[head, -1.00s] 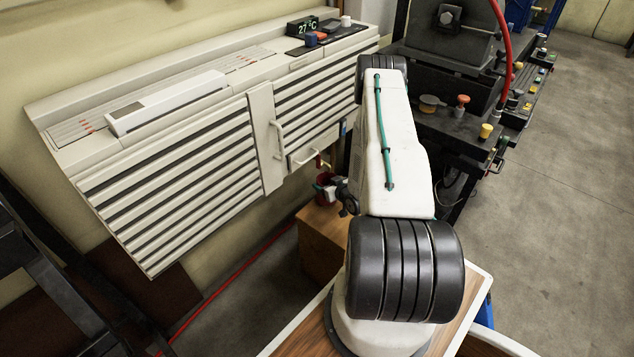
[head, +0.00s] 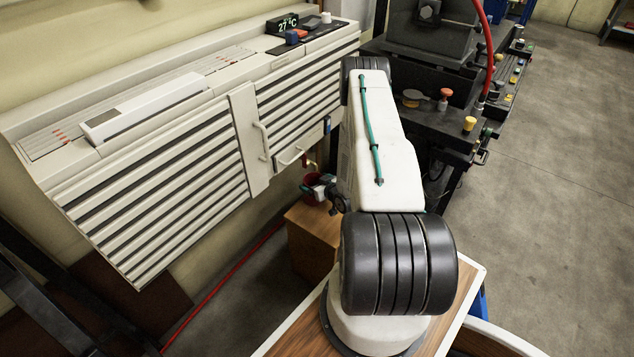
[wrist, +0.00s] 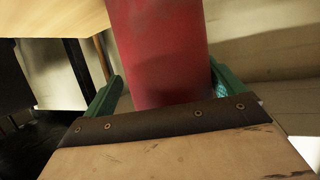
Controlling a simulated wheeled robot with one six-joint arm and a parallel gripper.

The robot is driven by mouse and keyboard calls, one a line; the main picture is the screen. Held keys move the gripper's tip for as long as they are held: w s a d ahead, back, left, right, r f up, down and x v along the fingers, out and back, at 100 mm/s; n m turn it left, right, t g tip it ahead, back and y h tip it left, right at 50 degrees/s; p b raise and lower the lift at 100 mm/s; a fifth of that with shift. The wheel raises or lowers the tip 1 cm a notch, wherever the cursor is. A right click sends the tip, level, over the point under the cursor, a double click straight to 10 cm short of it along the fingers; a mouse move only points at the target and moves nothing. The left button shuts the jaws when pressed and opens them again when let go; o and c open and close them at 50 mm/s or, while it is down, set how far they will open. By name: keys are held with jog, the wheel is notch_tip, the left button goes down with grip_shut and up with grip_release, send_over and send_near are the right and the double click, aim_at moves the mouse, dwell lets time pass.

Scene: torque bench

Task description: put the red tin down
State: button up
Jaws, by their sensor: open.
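The red tin (wrist: 158,50) fills the upper middle of the wrist view, between the two green fingers of my open gripper (wrist: 165,75). One finger is on each side of it. Whether either finger touches the tin is unclear, and its near end is cut off by the dark riveted strip in front. In the head view the tin (head: 312,198) shows as a small red patch beside my gripper (head: 326,188), at the back edge of the wooden box (head: 312,245). Its base is hidden there, so I cannot tell what it rests on.
A pale slatted wall unit (head: 160,165) hangs along the wall behind and left of the tin. A black machine bench (head: 425,125) with coloured knobs stands right of my arm. A red hose (head: 225,285) runs along the floor. The floor (head: 560,190) at the right is clear.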

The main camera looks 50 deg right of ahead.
jog(key=v, duration=1.2)
